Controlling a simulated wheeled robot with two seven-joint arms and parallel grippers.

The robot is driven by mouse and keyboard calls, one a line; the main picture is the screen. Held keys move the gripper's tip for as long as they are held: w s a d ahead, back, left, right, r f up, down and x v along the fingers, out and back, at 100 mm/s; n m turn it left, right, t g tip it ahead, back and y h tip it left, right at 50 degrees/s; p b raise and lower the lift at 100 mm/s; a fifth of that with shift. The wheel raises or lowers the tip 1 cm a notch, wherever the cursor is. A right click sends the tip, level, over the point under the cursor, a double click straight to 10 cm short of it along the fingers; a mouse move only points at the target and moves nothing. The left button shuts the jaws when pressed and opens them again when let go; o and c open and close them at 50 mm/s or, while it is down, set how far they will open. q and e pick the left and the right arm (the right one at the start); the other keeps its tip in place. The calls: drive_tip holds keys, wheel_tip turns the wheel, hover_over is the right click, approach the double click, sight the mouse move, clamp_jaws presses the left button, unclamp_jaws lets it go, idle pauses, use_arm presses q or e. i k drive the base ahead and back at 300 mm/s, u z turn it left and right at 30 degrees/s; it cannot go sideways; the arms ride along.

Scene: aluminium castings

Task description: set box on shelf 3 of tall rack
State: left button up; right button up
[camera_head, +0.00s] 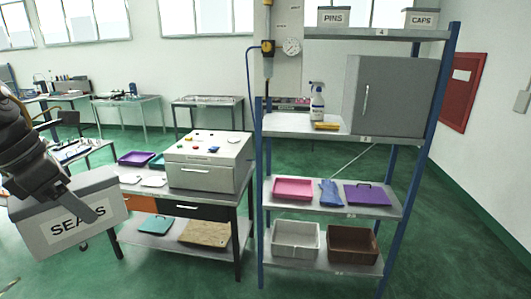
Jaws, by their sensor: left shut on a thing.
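The grey box with a white label reading "SEALS" (50,243) hangs at the lower left, slightly tilted. My left gripper (88,207) is shut on it, with a dark finger across its front face hiding part of the label. The tall rack (431,120) with blue posts stands at the right, well apart from the box. Its second shelf from the top (285,124) seems to be shelf 3; its small tag is hard to read. My right gripper is not in view.
PINS (333,17) and CAPS (420,19) boxes stand on top. A workbench with a grey case (205,175) stands between box and rack.

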sight(287, 124)
drive_tip(key=i, duration=2.7)
drive_tip(key=u, duration=1.75)
drive_tip(key=i, duration=1.2)
drive_tip(key=z, duration=4.5)
